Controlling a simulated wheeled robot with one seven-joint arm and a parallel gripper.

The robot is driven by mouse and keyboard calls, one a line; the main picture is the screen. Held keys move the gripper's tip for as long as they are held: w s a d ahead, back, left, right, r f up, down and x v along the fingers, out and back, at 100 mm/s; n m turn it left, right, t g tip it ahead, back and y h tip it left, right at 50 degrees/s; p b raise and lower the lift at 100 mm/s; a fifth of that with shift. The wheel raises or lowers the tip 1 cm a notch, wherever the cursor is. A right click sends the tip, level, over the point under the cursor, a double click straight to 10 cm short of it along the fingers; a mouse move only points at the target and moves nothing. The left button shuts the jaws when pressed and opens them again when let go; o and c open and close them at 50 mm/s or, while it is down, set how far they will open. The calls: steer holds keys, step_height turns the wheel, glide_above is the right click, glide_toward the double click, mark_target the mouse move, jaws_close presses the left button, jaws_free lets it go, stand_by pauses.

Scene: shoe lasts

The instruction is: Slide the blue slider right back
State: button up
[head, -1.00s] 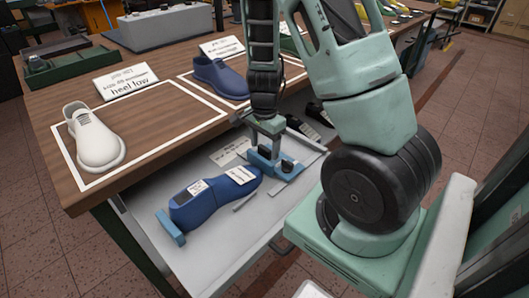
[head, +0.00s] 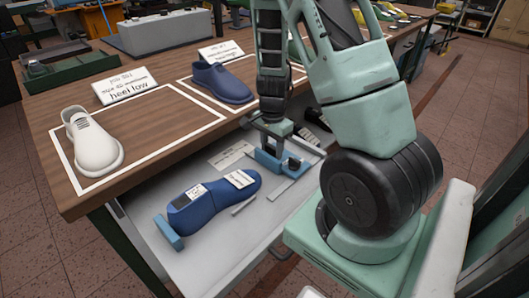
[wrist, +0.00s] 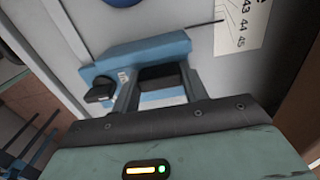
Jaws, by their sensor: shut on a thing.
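The blue slider (head: 268,160) is a light-blue block on a pale, pulled-out drawer or tray. My gripper (head: 271,142) comes down on it from above and is shut on its raised dark part. In the wrist view the slider (wrist: 135,55) lies just beyond the fingers, and my gripper (wrist: 155,88) has both fingers around the dark grip. A dark blue shoe last (head: 212,197) with white labels lies left of the slider, with a small gap between its toe and the slider. A blue stop block (head: 169,232) is at the last's heel end.
A printed size card (head: 230,154) lies behind the last; its numbers (wrist: 243,25) show in the wrist view. A white shoe (head: 91,140) and a blue shoe (head: 222,82) stand on the wooden table behind. Dark items (head: 316,117) lie right of the slider.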

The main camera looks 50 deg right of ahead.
steer(key=d, duration=0.5)
steer(key=shift+s+d, duration=0.15)
steer(key=shift+d, duration=0.1)
steer(key=o, duration=1.4)
steer(key=shift+r, duration=0.15)
step_height(320, 180, up, 17)
steer(key=p, duration=0.3)
steer(key=shift+r, duration=0.1)
